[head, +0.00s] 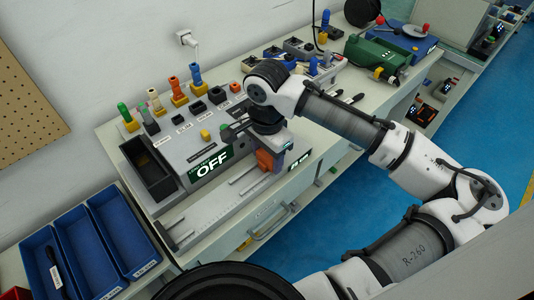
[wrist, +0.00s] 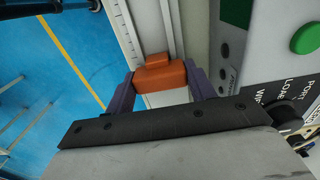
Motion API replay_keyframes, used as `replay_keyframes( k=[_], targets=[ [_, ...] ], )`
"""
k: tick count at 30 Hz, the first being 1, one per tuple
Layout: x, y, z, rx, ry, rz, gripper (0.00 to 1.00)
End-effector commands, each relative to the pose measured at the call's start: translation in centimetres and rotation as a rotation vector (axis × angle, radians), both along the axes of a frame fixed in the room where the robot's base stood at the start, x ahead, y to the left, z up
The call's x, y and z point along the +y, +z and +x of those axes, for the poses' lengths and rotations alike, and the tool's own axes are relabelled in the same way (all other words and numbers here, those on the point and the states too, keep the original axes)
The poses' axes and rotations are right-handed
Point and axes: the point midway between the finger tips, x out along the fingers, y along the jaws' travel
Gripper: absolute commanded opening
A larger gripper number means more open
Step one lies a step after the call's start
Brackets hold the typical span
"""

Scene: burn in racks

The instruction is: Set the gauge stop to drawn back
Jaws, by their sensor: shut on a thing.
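The gauge stop looks to be the orange block (wrist: 160,75) held between my gripper's two purple fingers in the wrist view. It sits over the pale rail (wrist: 140,25) of the gauge. In the head view the orange block (head: 265,160) shows at the right end of the long grey gauge (head: 215,213), beside the control box. My gripper (wrist: 163,82) is shut on the block, one finger on each side; in the head view my wrist hides part of it.
The grey control box (head: 185,150) with an "OFF" display (head: 212,162) stands close beside the gripper. Several coloured plugs stand on top. Blue bins (head: 85,255) lie at the left. The blue floor (head: 345,190) is clear at the bench's front.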

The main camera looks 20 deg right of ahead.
Motion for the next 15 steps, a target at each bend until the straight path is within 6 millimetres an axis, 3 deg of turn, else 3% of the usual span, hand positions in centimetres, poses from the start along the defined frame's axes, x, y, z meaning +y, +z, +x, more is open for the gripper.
replay_keyframes(
  k=[9,15],
  targets=[
    [-4.4,0.2,1.7,-0.001,-0.007,0.005,0.13],
    [-5.7,0.0,2.1,0.000,-0.004,0.001,0.13]
  ],
)
